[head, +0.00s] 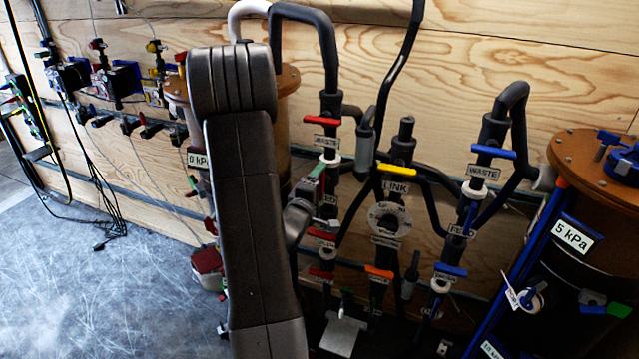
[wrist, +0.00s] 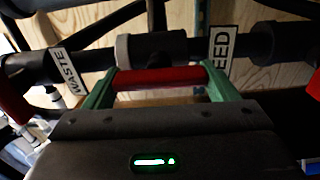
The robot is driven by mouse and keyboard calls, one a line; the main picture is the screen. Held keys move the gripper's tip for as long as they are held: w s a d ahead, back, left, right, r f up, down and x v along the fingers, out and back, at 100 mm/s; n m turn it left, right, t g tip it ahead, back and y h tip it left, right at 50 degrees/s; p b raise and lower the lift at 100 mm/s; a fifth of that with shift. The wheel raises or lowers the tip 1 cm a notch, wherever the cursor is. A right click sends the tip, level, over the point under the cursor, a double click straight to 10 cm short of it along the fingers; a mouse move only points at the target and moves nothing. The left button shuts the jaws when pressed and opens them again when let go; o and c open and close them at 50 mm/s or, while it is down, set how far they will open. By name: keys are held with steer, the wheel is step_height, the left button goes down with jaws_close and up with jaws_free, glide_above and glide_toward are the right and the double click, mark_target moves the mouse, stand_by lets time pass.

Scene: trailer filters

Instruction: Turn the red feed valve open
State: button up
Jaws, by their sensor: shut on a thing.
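The red valve handle (wrist: 160,78) lies between the two green fingers of my gripper (wrist: 163,84) in the wrist view. The fingers press on its two ends, and it runs along the dark pipe (wrist: 70,58) behind it. A WASTE label (wrist: 69,70) is on the left and a partly covered FEED label (wrist: 221,45) on the right. In the head view my gripper (head: 317,172) is at the left pipe column, between its WASTE label (head: 327,141) and FEED label (head: 328,198).
Another red handle (head: 322,120) sits above my gripper, with more red handles (head: 320,234) below. A yellow handle (head: 397,169) and blue handles (head: 493,151) stand to the right. A 5 kPa tank (head: 590,165) is at the far right. Open floor (head: 90,290) lies at left.

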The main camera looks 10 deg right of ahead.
steer(key=shift+f, duration=0.1)
stand_by(0.4)
steer(key=o, duration=0.9)
steer(key=shift+o, duration=0.2)
steer(key=b+v, duration=0.1)
steer(key=v, duration=1.3)
steer(key=shift+b, duration=0.3)
steer(key=shift+w+d, duration=0.1)
steer(key=shift+w, duration=0.05)
steer(key=p+x, duration=0.1)
steer(key=x, duration=1.2)
steer(key=shift+w+d+p, duration=0.2)
steer(key=shift+w+p, duration=0.05)
steer(key=shift+p, duration=0.15)
steer(key=shift+s+a, duration=0.1)
